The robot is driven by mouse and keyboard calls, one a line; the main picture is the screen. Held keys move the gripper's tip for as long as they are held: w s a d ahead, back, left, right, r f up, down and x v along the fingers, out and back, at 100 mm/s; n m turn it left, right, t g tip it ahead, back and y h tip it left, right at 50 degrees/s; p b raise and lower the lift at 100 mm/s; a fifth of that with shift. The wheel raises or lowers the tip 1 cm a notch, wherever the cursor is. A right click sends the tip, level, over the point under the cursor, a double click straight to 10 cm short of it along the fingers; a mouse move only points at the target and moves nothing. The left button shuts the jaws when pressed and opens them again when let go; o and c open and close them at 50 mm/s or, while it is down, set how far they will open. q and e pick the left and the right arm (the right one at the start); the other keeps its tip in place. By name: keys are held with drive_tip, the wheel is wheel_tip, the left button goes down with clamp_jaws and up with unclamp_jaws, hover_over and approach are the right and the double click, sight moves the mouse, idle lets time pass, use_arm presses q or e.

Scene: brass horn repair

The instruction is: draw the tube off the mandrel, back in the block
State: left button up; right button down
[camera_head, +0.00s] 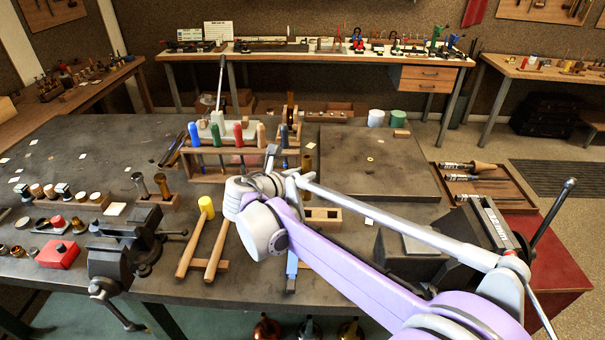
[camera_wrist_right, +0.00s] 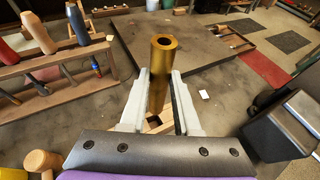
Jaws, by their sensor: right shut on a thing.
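A brass tube (camera_wrist_right: 160,75) with an open top end stands upright between the two pale fingers of my right gripper (camera_wrist_right: 160,92) in the right wrist view. The gripper is shut on it. In the head view the tube (camera_head: 308,161) shows just beyond my right gripper (camera_head: 296,172). Whether the tube's lower end is in the block is hidden. I cannot make out the mandrel. My left gripper is out of view.
A rack (camera_head: 236,160) of coloured-handled tools stands behind and left. Two wooden-handled mallets (camera_head: 205,235) lean left of my wrist, with a dark vise (camera_head: 125,250) beyond them. A flat dark plate (camera_head: 375,165) lies behind. A tool tray (camera_head: 480,185) and another vise (camera_head: 470,245) are at right.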

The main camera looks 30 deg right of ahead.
sight(305, 189)
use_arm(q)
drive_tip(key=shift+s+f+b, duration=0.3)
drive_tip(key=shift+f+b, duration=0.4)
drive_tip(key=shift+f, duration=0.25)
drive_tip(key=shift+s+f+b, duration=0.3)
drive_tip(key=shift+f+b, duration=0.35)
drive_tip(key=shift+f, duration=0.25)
use_arm(e)
drive_tip(key=shift+s+f, duration=0.1)
drive_tip(key=shift+f, duration=2.35)
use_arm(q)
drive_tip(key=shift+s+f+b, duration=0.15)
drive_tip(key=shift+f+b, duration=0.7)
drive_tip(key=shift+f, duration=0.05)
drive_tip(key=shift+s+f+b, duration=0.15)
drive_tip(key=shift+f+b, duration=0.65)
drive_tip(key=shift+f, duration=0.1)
use_arm(e)
drive_tip(key=shift+f, duration=2.55)
drive_tip(key=c, duration=0.6)
unclamp_jaws()
drive_tip(key=shift+o, duration=0.2)
drive_tip(key=v, duration=1)
drive_tip(key=shift+s+a+r, duration=0.2)
drive_tip(key=shift+a, duration=0.1)
